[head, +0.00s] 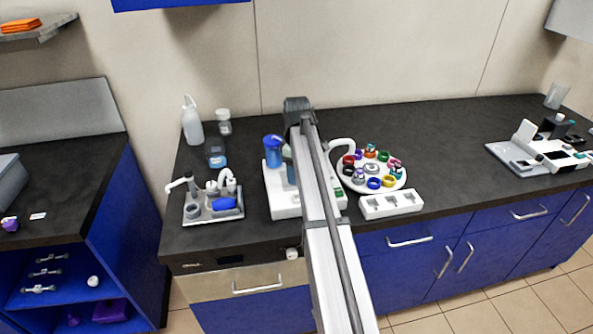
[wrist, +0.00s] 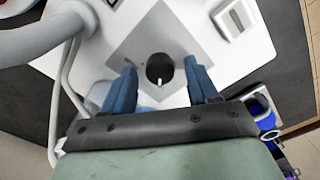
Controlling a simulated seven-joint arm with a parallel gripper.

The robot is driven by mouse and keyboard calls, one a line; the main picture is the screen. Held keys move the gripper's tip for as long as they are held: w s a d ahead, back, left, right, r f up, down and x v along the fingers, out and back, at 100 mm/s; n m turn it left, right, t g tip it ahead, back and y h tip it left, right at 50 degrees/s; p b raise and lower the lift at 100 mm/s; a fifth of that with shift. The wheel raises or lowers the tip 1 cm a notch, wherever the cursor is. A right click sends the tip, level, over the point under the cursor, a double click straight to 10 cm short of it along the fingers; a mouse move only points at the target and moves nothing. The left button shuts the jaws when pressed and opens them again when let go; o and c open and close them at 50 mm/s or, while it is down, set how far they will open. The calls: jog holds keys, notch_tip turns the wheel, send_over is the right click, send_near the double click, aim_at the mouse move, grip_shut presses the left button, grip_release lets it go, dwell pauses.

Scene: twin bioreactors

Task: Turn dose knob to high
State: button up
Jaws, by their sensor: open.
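A dark round knob (wrist: 160,72) with a short white mark at its lower edge sits on a grey square panel (wrist: 150,32) of a white device. I take it for the dose knob; no dose labels are readable. In the wrist view, my gripper (wrist: 161,67) is open, its blue fingers on either side of the knob with a visible gap at each side. I cannot tell how far above the panel the fingertips are. In the head view, the white device (head: 281,203) stands on the dark bench, and my arm hides its knob and much of its top.
A blue-lidded vessel (head: 272,151) stands at the device's left. A round white tray (head: 399,181) of coloured rings and a white block (head: 391,204) stand to the right. A grey tray (head: 212,213) with small fittings is to the left. A grey tube (wrist: 35,38) crosses the wrist view's upper left.

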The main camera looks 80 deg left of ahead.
jog(key=shift+f, duration=0.15)
jog(key=c, duration=1)
